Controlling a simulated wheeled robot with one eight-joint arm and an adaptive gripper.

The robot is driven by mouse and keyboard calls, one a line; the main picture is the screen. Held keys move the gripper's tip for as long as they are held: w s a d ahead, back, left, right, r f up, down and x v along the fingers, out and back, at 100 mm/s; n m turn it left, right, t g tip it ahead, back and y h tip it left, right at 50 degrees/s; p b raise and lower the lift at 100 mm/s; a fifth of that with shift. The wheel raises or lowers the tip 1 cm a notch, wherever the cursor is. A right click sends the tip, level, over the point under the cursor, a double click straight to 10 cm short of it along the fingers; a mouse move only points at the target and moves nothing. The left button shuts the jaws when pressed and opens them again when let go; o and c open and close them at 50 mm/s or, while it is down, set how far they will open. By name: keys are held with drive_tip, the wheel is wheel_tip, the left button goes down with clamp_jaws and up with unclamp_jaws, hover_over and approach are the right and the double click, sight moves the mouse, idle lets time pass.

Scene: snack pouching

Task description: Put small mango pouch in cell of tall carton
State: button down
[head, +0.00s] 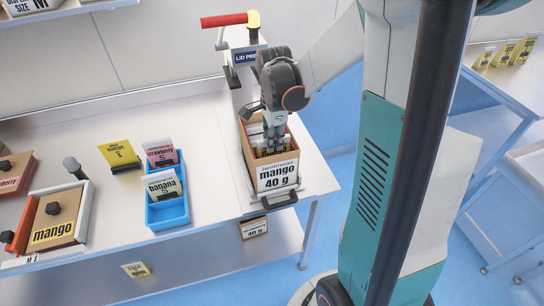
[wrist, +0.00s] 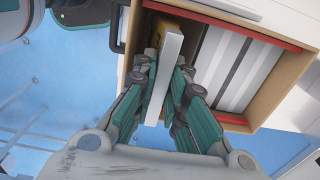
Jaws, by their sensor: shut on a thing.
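The tall carton (head: 277,180), labelled mango 40 g, stands under the lid press at the table's right end. My gripper (head: 272,142) is over its opening with the fingertips low between the walls. In the wrist view my gripper (wrist: 168,85) is shut on a thin pouch with a white edge (wrist: 164,72), which I take as the small mango pouch. It is on edge at the left end of the carton (wrist: 262,110). A yellow patch shows beside it. White strips fill the carton's middle. The pouch's lower part is hidden, so I cannot tell whether it touches the bottom.
A blue tray (head: 168,214) holds strawberry and banana pouches. A yellow pouch (head: 119,155) stands behind it to the left. A mango box (head: 55,215) lies further left. The red-handled lid press (head: 245,60) rises behind the carton. A black handle (head: 279,200) sits at the front.

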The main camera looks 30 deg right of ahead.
drive_tip(key=shift+f+b, duration=0.5)
drive_tip(key=shift+f, duration=2.65)
drive_tip(key=shift+f, duration=0.15)
drive_tip(key=c, duration=1.9)
unclamp_jaws()
wheel_tip(320, 180, up, 12)
drive_tip(key=shift+s+r+p, duration=0.1)
drive_tip(key=shift+r+p, duration=0.05)
drive_tip(key=shift+p, duration=1.05)
